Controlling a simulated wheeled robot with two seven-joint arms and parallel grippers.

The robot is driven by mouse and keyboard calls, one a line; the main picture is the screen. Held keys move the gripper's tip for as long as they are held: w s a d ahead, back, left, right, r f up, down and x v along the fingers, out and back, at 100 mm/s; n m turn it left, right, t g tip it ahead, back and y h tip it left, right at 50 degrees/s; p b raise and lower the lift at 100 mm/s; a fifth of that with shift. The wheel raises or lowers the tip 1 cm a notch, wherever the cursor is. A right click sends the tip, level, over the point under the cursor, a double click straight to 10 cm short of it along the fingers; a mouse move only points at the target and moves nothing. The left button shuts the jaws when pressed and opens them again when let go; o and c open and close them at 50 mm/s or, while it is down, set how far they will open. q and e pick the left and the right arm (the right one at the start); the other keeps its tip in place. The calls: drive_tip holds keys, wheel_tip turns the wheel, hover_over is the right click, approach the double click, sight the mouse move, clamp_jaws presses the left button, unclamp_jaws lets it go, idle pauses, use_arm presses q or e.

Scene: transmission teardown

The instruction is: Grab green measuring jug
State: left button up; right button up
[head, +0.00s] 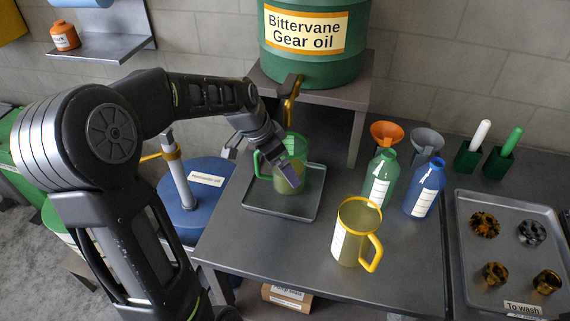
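The green measuring jug (300,148) stands on a small grey tray (262,210) under the tap of the gear oil drum. It is see-through, and its green handle (257,162) is on the left side. My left gripper (290,178) reaches in from the left, in front of the jug, and hides part of its body. I cannot tell whether its fingers are apart or closed, or whether they touch the jug. My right gripper is not in view.
A yellow-rimmed jug (348,245) stands right of the tray. Green (382,178) and blue (424,190) bottles and two funnels stand behind it. The green drum (320,70) sits on a raised shelf above. A parts tray (510,255) lies at right.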

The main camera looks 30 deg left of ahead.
use_arm(q)
drive_tip(key=shift+f, duration=0.15)
drive_tip(key=shift+c, duration=0.4)
drive_tip(key=c, duration=2)
drive_tip(key=shift+s+a+r, duration=0.2)
drive_tip(key=shift+s+r, duration=0.05)
drive_tip(key=shift+r, duration=0.2)
drive_tip(key=s+a+r+b, duration=0.1)
drive_tip(key=s+a+r, duration=0.1)
drive_tip(key=s, duration=0.2)
drive_tip(key=s+a+r+b, duration=0.1)
drive_tip(key=s+r, duration=0.2)
drive_tip(key=s, duration=0.1)
drive_tip(key=s+a+r+b, duration=0.1)
drive_tip(key=s+a+r, duration=0.1)
drive_tip(key=s, duration=0.2)
drive_tip(key=shift+a+r, duration=0.15)
drive_tip(key=shift+a, duration=0.2)
